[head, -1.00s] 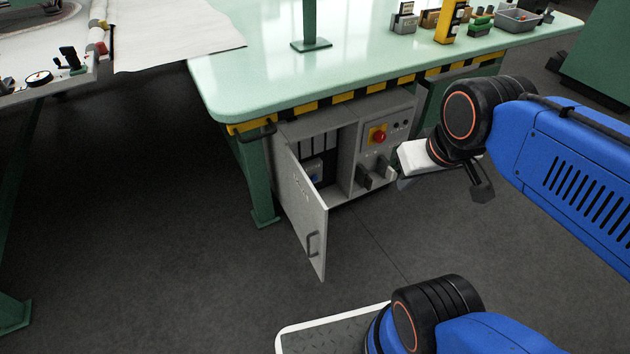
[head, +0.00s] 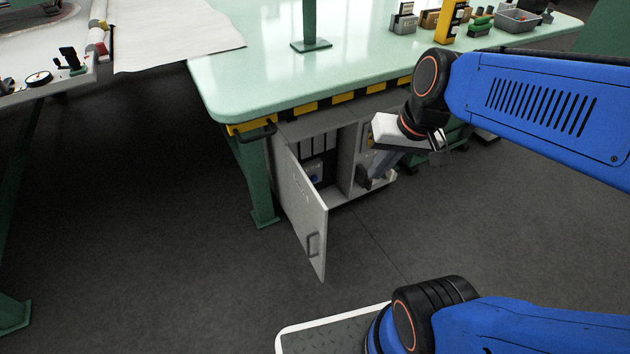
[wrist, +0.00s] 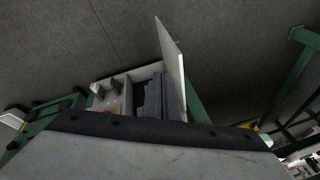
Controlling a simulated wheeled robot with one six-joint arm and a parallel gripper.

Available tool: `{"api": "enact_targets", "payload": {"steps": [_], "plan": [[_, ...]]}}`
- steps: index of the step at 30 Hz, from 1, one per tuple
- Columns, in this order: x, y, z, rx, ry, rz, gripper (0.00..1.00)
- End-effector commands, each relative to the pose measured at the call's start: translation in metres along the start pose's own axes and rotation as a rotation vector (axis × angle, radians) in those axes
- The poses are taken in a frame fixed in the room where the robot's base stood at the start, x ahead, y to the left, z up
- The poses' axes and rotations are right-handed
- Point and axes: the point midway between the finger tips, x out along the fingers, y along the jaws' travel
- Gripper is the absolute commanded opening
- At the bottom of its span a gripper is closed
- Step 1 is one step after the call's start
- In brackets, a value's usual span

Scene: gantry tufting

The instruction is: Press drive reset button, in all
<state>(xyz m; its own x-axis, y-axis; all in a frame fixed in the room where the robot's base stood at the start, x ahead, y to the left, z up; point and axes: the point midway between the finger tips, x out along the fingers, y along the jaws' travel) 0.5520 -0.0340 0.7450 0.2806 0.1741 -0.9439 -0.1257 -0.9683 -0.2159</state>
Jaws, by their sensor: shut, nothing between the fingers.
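The grey drive cabinet (head: 346,160) stands under the green table, its left door (head: 303,210) swung open. Inside the open bay are pale upright drive modules and a small unit with a blue spot (head: 315,179); I cannot tell whether that is the reset button. My gripper (head: 380,170) is shut and empty, pointing down-left in front of the cabinet's right panel, right of the open bay. I cannot tell whether it touches the panel. It hides the red knob.
The table (head: 260,75) with its striped edge overhangs the cabinet. A green leg (head: 258,180) stands left of it. The open door juts into the floor space. Small parts and a grey bin (head: 518,21) lie on top. The dark floor ahead is clear.

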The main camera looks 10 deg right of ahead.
Motion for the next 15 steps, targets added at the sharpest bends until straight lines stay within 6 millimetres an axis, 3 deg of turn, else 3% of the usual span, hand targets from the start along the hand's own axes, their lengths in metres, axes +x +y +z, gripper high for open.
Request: {"api": "enact_targets", "payload": {"steps": [15], "plan": [[0.061, -0.034, -0.041, 0.277, -0.204, -0.168, 0.00]]}}
